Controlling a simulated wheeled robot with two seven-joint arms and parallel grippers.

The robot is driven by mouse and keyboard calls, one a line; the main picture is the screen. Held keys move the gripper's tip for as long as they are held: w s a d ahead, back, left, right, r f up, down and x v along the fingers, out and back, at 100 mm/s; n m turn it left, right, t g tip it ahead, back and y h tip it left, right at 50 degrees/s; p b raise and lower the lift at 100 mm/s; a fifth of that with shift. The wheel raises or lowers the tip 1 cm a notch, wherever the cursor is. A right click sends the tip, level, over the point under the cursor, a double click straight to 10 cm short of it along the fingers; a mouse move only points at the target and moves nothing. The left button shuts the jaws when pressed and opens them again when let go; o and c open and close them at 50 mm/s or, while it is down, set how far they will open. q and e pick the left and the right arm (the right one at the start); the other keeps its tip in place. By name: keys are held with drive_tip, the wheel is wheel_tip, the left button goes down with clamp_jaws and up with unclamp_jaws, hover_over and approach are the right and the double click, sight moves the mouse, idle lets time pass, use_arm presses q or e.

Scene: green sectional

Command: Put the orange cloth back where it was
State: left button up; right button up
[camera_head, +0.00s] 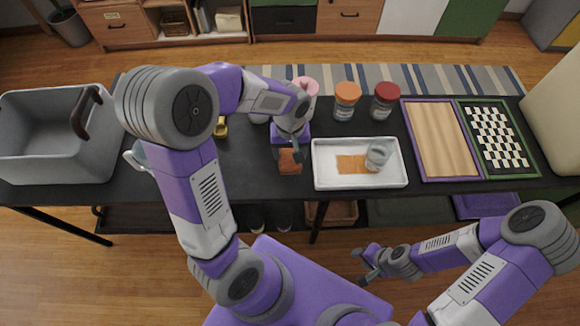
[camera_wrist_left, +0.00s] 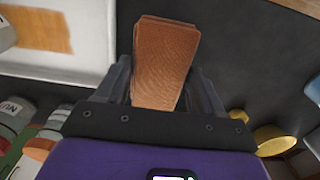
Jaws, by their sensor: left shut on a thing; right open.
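My left gripper (camera_head: 288,150) is shut on the orange cloth (camera_head: 290,163), just left of the white tray (camera_head: 326,181) over the black table. In the left wrist view the folded, brownish-orange cloth (camera_wrist_left: 165,55) sits between the fingers of the left gripper (camera_wrist_left: 163,82). Whether the cloth touches the table is hard to tell. A flat orange patch (camera_head: 350,163) lies in the tray, with a clear glass (camera_head: 378,156) at its right end. My right gripper (camera_head: 369,265) is open and empty, low in front of the table.
A grey bin (camera_head: 45,165) stands at the table's left end. Jars with orange (camera_head: 346,100) and red (camera_head: 385,102) lids stand behind the tray. A wooden board (camera_head: 438,140) and a checkered board (camera_head: 496,140) lie to the right. Bare black table shows left of the cloth.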

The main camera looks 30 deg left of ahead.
sight(290, 162)
use_arm(q)
wheel_tip(290, 162, down, 7)
drive_tip(key=shift+r+b, duration=0.2)
drive_tip(key=shift+b, duration=0.9)
drive_tip(key=shift+r, duration=0.1)
drive_tip(key=shift+f, duration=0.25)
drive_tip(key=o, duration=1)
drive_tip(key=shift+r, duration=0.2)
